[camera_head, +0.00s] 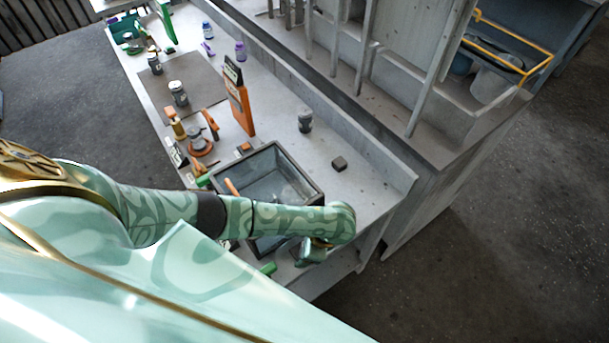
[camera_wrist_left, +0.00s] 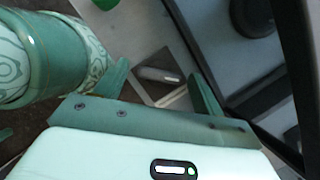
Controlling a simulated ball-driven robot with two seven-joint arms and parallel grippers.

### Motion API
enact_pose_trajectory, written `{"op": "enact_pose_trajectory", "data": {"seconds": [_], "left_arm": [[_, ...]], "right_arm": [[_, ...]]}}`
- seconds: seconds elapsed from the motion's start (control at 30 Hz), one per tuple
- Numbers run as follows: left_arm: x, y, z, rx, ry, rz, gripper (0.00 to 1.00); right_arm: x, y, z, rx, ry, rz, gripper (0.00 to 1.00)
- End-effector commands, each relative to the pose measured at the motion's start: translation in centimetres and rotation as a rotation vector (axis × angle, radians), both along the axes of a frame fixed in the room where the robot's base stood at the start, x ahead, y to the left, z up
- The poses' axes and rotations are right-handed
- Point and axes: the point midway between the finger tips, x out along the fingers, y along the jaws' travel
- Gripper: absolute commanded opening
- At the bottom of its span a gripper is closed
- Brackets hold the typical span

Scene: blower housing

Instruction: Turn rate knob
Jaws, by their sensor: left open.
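My left gripper (camera_head: 313,252) is at the front edge of the bench, beside the near right corner of the dark-framed bin, with my forearm crossing over the bin. In the left wrist view its two green fingers (camera_wrist_left: 160,85) are apart. Between and beyond them is a small grey block with a pale bar-shaped piece on top (camera_wrist_left: 158,75); I cannot tell whether this is the rate knob. No contact with it shows. I make out no clear rate knob in the head view, where my arm hides part of the bench front. My right gripper is not in view.
The dark-framed bin (camera_head: 310,178) stands on the bench. Behind it are an upright orange case (camera_head: 241,108), a lidded jar (camera_head: 305,121) and a small dark block (camera_head: 339,163). A grey mat (camera_head: 205,75) lies further left. The bench's right end is mostly clear.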

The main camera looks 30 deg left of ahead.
Motion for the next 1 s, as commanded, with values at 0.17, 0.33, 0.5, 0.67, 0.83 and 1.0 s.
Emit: {"op": "enact_pose_trajectory", "data": {"seconds": [0.17, 0.33, 0.5, 0.67, 0.83, 1.0], "left_arm": [[0.0, 0.0, 0.1, 0.001, 0.0, 0.0, 0.61], [0.0, 0.0, 0.1, 0.001, 0.0, 0.001, 0.24], [0.0, 0.0, 0.1, 0.001, 0.0, -0.004, 0.24], [0.0, 0.0, 0.2, 0.002, 0.001, -0.041, 0.24], [-0.1, 0.0, 0.3, 0.002, 0.001, -0.13, 0.24], [-0.3, -0.1, 0.4, 0.001, 0.002, -0.265, 0.24]], "right_arm": [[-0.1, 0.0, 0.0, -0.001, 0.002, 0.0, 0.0], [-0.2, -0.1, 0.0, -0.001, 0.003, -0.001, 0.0], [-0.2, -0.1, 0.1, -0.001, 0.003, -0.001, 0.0], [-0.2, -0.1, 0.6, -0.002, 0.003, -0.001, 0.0], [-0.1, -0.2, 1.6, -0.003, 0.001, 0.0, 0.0], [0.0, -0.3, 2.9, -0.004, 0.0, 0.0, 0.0]]}}
